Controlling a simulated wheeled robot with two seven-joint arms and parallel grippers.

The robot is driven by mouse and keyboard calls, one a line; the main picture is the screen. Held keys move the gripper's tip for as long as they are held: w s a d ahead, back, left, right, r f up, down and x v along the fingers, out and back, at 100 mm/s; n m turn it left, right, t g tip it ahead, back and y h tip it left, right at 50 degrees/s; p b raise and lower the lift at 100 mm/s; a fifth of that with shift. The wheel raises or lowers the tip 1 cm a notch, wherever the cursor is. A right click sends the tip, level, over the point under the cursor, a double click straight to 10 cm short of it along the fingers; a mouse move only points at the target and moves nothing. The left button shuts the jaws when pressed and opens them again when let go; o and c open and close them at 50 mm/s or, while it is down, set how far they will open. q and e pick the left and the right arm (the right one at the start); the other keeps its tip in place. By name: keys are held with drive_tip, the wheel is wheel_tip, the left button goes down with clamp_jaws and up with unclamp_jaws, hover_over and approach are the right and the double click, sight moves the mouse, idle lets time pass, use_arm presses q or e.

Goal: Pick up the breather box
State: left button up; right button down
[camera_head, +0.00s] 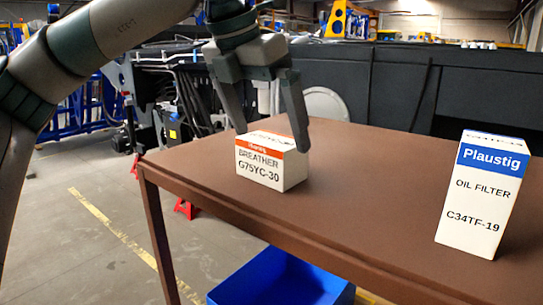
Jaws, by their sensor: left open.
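The breather box (263,166) is a small white box with an orange band and the print "BREATHER G75YC-30". It stands on the brown table (360,200) near its left end. My left gripper (272,142) comes in from the upper left and points down at the box. Its two fingers are spread, one at the box's left top edge and one at its right side. I cannot tell whether the fingers touch the box. My right gripper does not show.
A taller white and blue oil filter box (482,195) stands on the table at the right. A blue bin (280,282) is on the floor below the table's front edge. Dark machinery (400,90) stands behind the table. The tabletop between the two boxes is clear.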

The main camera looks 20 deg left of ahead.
sight(268, 140)
use_arm(q)
drive_tip(key=p+x, duration=0.2)
drive_tip(key=x, duration=0.1)
drive_tip(key=shift+a+f, duration=0.1)
drive_tip(key=shift+f, duration=0.25)
drive_tip(key=shift+w+f, duration=0.15)
drive_tip(key=shift+f, duration=0.35)
drive_tip(key=c, duration=1.1)
